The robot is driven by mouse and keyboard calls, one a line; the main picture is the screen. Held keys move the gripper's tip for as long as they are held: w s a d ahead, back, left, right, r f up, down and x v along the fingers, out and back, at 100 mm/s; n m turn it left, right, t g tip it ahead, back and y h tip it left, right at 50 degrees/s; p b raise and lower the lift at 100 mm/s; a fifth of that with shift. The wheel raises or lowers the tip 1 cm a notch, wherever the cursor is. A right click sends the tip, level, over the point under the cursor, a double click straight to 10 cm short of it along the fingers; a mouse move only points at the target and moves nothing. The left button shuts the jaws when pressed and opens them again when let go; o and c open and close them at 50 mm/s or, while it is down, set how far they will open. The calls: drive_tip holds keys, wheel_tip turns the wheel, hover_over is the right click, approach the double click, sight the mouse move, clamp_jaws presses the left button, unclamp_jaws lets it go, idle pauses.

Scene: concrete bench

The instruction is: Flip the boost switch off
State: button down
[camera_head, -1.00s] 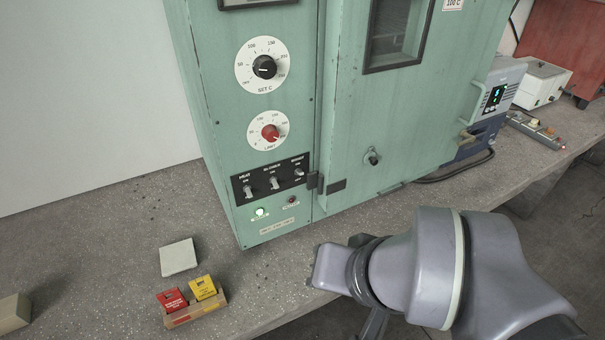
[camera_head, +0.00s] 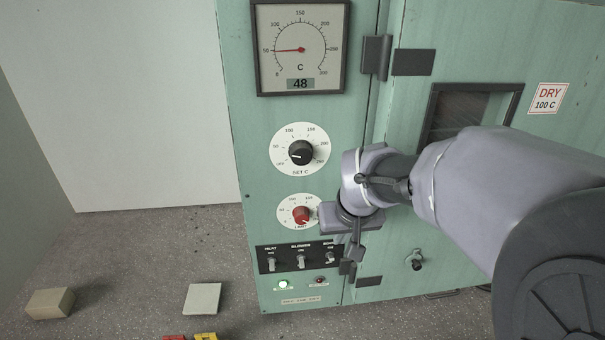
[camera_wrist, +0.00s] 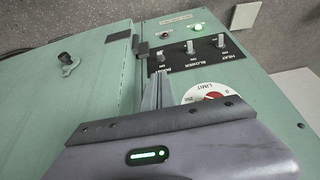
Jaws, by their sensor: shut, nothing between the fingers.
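The boost switch (camera_head: 329,257) is the rightmost of three toggles on a black panel (camera_head: 285,258) on the green oven. I cannot tell which way its lever points. In the wrist view, seen upside down, the boost switch (camera_wrist: 160,56) is at the panel's left end. The blower switch (camera_head: 300,261) and heat switch (camera_head: 271,263) are to its left in the head view. My gripper (camera_head: 350,262) is shut and empty, its fingers pointing down just right of the boost switch. In the wrist view its fingertips (camera_wrist: 158,78) appear just below that switch; contact is unclear.
A red limit knob (camera_head: 301,215) and black set knob (camera_head: 300,152) are above the panel. A green lamp (camera_head: 283,284) is lit below it; a dark lamp (camera_head: 319,280) is beside it. The door latch (camera_head: 416,260) is right. Small boxes lie on the bench lower left.

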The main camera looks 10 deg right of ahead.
sight(332, 260)
drive_tip(key=b+x, duration=0.3)
drive_tip(key=x, duration=0.6)
drive_tip(key=shift+w+a+f+b, duration=0.1)
drive_tip(key=shift+f+b, duration=0.25)
drive_tip(key=shift+f, duration=0.05)
drive_tip(key=shift+s+f+b, duration=0.5)
drive_tip(key=shift+s+b, duration=0.05)
idle(0.8)
drive_tip(key=shift+s+f+b, duration=0.45)
drive_tip(key=shift+f+b, duration=0.1)
drive_tip(key=shift+r, duration=0.1)
drive_tip(key=shift+r+p, duration=0.6)
drive_tip(key=shift+r, duration=0.15)
